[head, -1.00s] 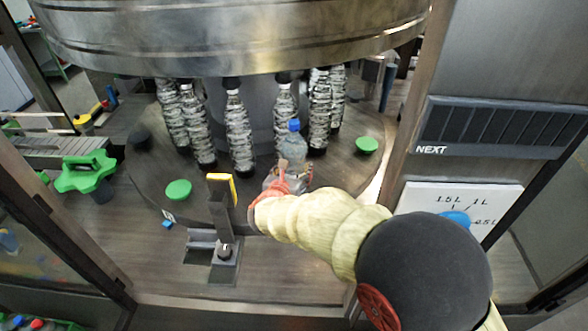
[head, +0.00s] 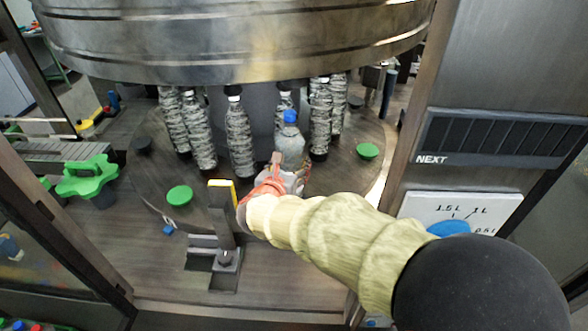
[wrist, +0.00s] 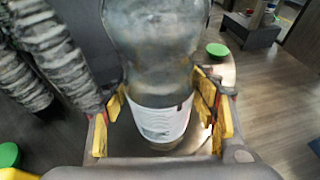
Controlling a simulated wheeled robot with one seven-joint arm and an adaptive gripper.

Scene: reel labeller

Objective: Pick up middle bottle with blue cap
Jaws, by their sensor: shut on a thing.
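The clear bottle with the blue cap (head: 291,117) is upright at the front of the round machine table (head: 150,183), in the head view. My gripper (head: 284,180) is around its lower part. In the wrist view the bottle (wrist: 158,50) fills the middle, with a white label low on it. The yellow-padded fingers of my gripper (wrist: 165,115) press on the bottle from both sides at label height. The bottle's cap is out of the wrist view. In the head view my gripper and arm hide its base, so I cannot tell whether it touches the table.
Green discs (head: 179,195) lie on the round table to the left and right. A post with a yellow edge (head: 222,205) stands left of my gripper. A metal drum (head: 230,40) hangs overhead.

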